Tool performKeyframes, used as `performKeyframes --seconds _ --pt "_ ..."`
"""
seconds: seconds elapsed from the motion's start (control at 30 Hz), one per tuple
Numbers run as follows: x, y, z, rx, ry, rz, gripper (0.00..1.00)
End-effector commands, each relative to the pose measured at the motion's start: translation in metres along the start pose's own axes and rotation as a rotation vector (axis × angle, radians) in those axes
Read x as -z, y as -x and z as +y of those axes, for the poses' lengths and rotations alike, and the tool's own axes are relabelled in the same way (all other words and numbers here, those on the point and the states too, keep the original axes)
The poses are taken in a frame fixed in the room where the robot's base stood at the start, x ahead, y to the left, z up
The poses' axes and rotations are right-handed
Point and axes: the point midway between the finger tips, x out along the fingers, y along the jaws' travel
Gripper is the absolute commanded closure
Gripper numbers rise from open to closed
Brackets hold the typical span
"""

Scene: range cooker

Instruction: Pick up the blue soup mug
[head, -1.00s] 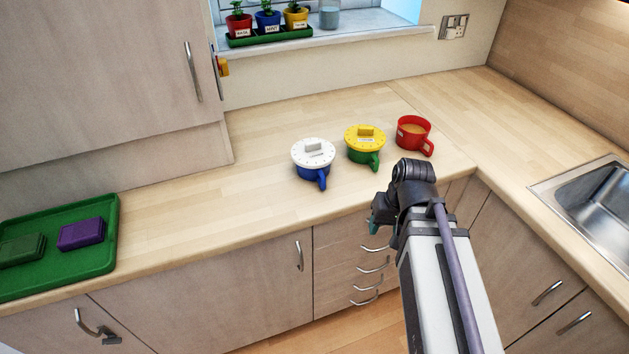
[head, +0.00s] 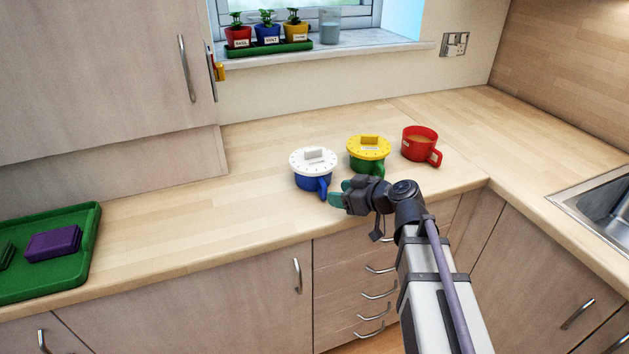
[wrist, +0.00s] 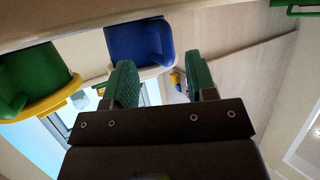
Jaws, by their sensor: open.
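The blue soup mug (head: 313,181) stands on the worktop with a white lid (head: 313,160) on top. Its handle (head: 323,188) points toward the front edge. My gripper (head: 338,194) is beside the handle, just to its right, with its green fingertips pointing left. I cannot tell whether a finger touches the handle.
A green mug (head: 367,166) with a yellow lid (head: 369,146) stands close right of the blue mug. A red mug (head: 420,146) is farther right. A green tray (head: 84,253) with a purple block (head: 53,243) lies left. Worktop left of the mugs is clear.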

Motion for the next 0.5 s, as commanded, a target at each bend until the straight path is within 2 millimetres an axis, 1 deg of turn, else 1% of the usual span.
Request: performKeyframes --seconds 0.1,0.17,0.3,0.4,0.5 --pt "0.000 -0.003 -0.001 0.000 0.000 0.000 0.48" --pt "-0.002 -0.009 -0.001 0.001 0.000 0.000 0.48" --pt "-0.007 -0.036 -0.005 0.003 0.000 0.000 0.48" --pt "-0.004 -0.052 -0.004 0.002 0.000 0.000 0.48" --pt "-0.002 -0.053 -0.005 0.000 -0.001 0.000 0.48"
